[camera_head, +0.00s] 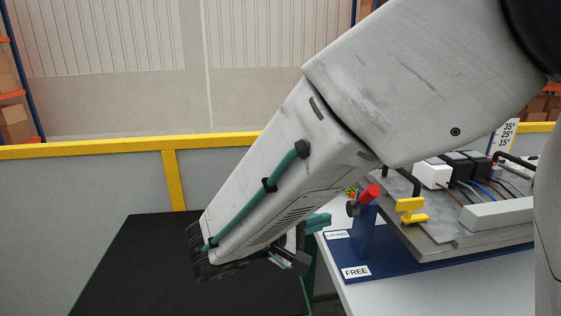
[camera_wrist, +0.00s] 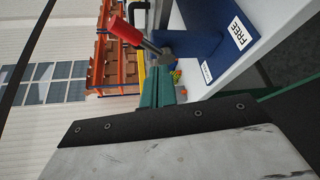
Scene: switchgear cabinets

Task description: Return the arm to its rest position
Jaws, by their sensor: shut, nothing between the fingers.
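My arm reaches down from the upper right across the camera_head view, in front of the table. My gripper (camera_wrist: 160,84) shows its teal fingers together and empty in the camera_wrist view. In the camera_head view only a teal part of the gripper (camera_head: 319,221) shows past the arm's lower end, left of the table's panel. The red-handled lever (camera_head: 369,194) stands on a blue base beside it. In the camera_wrist view the red lever (camera_wrist: 125,31) is just beyond the fingers. I cannot tell the exact gap.
A tilted grey panel (camera_head: 440,237) with a yellow latch (camera_head: 411,210), white and black blocks and cables sits on the white table (camera_head: 430,293). "FREE" (camera_head: 356,272) and "LOCKED" labels mark the blue base. A black surface (camera_head: 130,260) lies left, before a yellow-railed barrier (camera_head: 90,149).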

